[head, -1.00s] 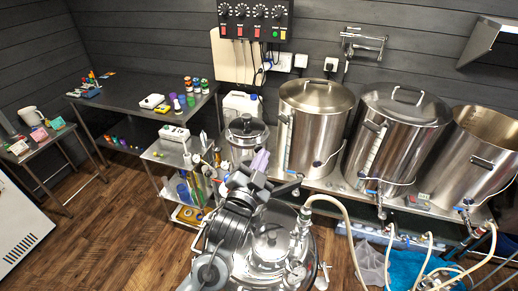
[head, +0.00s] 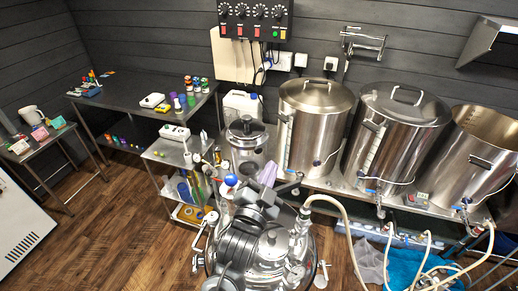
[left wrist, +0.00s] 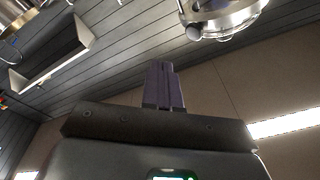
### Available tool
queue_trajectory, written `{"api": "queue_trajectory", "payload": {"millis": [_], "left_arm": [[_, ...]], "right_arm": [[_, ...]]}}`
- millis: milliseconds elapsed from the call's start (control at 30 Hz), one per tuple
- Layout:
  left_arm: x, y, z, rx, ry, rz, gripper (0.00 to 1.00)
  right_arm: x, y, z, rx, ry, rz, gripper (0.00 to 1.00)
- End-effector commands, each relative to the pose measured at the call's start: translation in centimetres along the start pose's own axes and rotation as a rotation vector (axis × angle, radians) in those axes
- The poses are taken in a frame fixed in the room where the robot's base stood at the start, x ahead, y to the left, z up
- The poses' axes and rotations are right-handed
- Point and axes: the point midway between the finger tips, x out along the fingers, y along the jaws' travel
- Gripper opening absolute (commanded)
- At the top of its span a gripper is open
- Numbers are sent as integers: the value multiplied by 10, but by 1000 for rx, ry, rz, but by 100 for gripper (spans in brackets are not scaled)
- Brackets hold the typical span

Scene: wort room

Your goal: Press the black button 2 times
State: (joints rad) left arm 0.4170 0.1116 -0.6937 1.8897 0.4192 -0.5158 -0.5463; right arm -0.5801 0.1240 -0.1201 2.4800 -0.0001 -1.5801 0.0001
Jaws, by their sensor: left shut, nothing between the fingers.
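No black button can be told apart for certain. The dark control panel (head: 255,17) on the back wall carries several black round knobs, with red, green and yellow buttons under them. My left gripper (head: 268,172) has pale purple fingers and is in the lower middle of the head view, in front of the steel kettles and well below the panel in the picture. In the left wrist view my left gripper (left wrist: 164,70) has its two fingers shut together, with nothing between them. My right gripper is not in view.
A lidded steel kettle (head: 314,132) and others stand on a steel bench to the right. A steel vessel (head: 283,245) with hoses is beside my arm. A steel table (head: 125,97) bears small items and a white box (head: 152,100).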

Motion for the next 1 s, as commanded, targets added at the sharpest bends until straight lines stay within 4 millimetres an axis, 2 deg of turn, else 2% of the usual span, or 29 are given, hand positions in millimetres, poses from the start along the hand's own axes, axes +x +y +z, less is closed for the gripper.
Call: {"api": "queue_trajectory", "payload": {"millis": [233, 1000], "left_arm": [[-10, 6, -7, -1, -1, 0, 0], [-10, 7, -7, 0, 0, -1, 0]], "right_arm": [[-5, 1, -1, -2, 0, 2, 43], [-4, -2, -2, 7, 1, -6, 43]]}}
